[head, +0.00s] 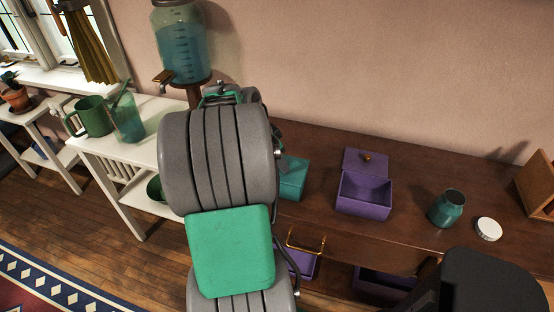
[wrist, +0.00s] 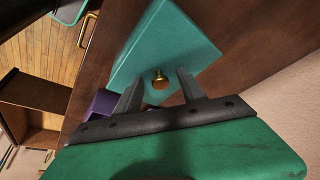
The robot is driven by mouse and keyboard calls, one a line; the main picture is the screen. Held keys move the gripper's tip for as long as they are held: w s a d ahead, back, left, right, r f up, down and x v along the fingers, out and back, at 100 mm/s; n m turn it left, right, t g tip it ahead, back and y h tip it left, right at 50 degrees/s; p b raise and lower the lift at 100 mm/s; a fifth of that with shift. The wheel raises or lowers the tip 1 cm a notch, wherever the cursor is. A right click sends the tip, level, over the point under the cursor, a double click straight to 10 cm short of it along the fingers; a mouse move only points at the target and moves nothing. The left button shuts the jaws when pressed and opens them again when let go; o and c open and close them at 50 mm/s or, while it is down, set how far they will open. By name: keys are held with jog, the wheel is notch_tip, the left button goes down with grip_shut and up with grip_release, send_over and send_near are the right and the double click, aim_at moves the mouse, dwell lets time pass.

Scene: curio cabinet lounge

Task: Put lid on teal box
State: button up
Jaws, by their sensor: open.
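The teal box (head: 292,178) stands on the dark wooden cabinet top, partly hidden behind my arm in the head view. Its top looks covered there. In the wrist view a teal lid (wrist: 165,40) with a small gold knob (wrist: 159,80) lies in front of my gripper (wrist: 160,74). My gripper is open, with one finger on each side of the knob. I cannot tell whether the fingers touch it, or how exactly the lid sits on the box. My gripper is hidden behind my arm in the head view.
To the right stand an open purple box (head: 364,195) with its lid (head: 366,162) behind it, a teal jar (head: 447,209) and a white lid (head: 488,229). A white table (head: 140,152) on the left holds a green mug (head: 91,117) and a glass (head: 127,122). The wall is close behind.

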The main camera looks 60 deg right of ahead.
jog(key=v, duration=0.8)
dwell(0.4)
